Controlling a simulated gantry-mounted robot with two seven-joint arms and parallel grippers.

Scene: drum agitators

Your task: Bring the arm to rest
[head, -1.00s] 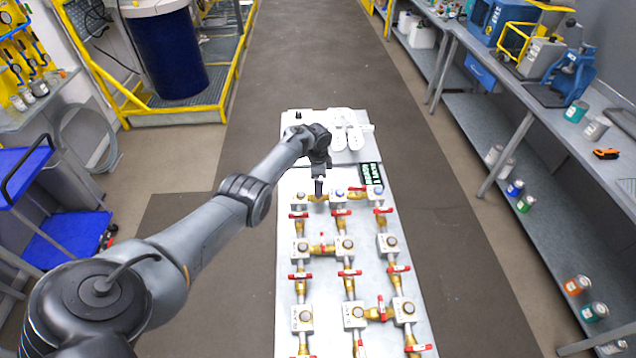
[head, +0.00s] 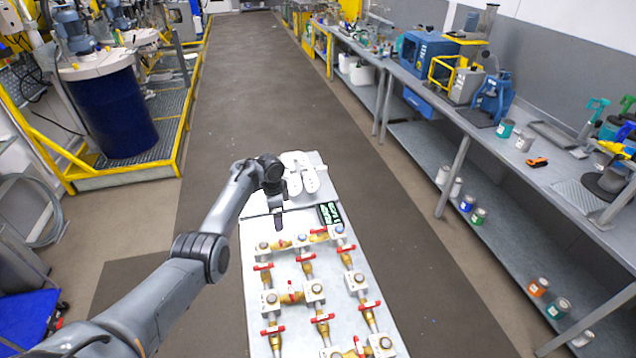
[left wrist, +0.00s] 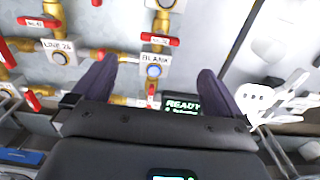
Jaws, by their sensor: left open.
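My left arm reaches in from the lower left of the head view. Its left gripper (head: 278,222) hangs over the far end of the pale valve panel (head: 257,310). In the left wrist view the two dark fingers of the left gripper (left wrist: 155,85) are spread apart with nothing between them. Beyond the fingers are brass pipes, red-handled valves and a block labelled BLANK (left wrist: 156,58). A small display (left wrist: 182,104) reads READY; it also shows in the head view (head: 330,214). My right gripper is not in view.
White tags (head: 300,176) lie at the panel's far end. A workbench (head: 545,170) with tools and cans runs along the right. A blue drum (head: 118,115) stands inside a yellow frame at the left. The floor aisle beyond the panel is clear.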

